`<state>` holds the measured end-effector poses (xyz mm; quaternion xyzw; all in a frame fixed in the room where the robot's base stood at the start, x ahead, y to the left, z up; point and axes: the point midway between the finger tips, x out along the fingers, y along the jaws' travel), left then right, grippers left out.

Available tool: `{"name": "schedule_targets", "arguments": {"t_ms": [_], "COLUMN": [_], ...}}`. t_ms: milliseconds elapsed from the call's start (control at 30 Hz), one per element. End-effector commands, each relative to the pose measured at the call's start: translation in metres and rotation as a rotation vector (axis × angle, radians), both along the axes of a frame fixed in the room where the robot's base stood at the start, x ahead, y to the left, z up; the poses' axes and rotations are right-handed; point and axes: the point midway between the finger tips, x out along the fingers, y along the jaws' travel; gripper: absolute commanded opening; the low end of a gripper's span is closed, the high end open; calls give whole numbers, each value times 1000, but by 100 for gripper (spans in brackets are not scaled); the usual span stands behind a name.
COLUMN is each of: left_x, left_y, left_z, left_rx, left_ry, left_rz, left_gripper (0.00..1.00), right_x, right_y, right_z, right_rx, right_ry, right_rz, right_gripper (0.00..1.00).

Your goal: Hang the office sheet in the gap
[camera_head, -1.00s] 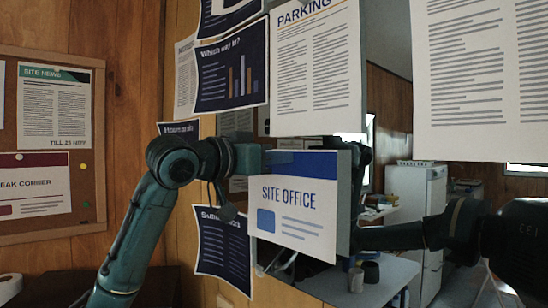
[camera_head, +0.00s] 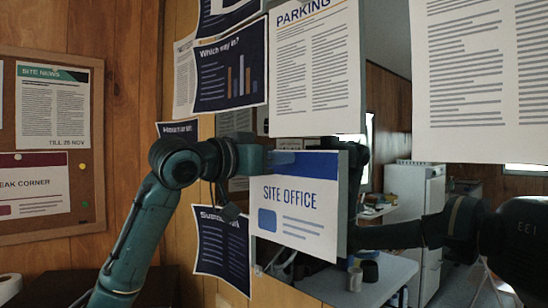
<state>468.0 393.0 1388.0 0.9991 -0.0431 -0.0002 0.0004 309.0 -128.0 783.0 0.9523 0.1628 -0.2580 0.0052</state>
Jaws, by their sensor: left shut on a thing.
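The office sheet (camera_head: 297,205) is white with a blue band and the words SITE OFFICE. It hangs upright from my left gripper (camera_head: 268,160), which is shut on its upper left edge; the fingertips are hard to make out. The sheet is just below the white PARKING sheet (camera_head: 315,75), in front of a mirror-like surface (camera_head: 390,120). A dark strip beside its right edge looks like its reflection, so it seems slightly off the surface. The dark arm at the right bears reversed lettering and looks like a reflection. My right gripper is not in view.
Dark sheets hang to the left: a chart sheet (camera_head: 230,70) above and a lower one (camera_head: 222,250). A large text sheet (camera_head: 480,75) hangs at the upper right. A cork board (camera_head: 88,190) is on the left wall. The surface right of the office sheet is bare.

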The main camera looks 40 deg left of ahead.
Motion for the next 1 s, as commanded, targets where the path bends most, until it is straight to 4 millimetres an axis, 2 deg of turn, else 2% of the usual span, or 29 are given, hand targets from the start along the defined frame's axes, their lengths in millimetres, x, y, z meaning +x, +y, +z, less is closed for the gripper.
{"name": "schedule_targets", "arguments": {"t_ms": [1000], "left_x": [13], "left_y": [-1], "left_z": [0], "left_rx": [0], "left_ry": [0], "left_rz": [0], "left_gripper": [0], "right_x": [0], "right_y": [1], "right_z": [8], "right_rx": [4], "right_ry": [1], "right_rz": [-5], "right_gripper": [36]}}
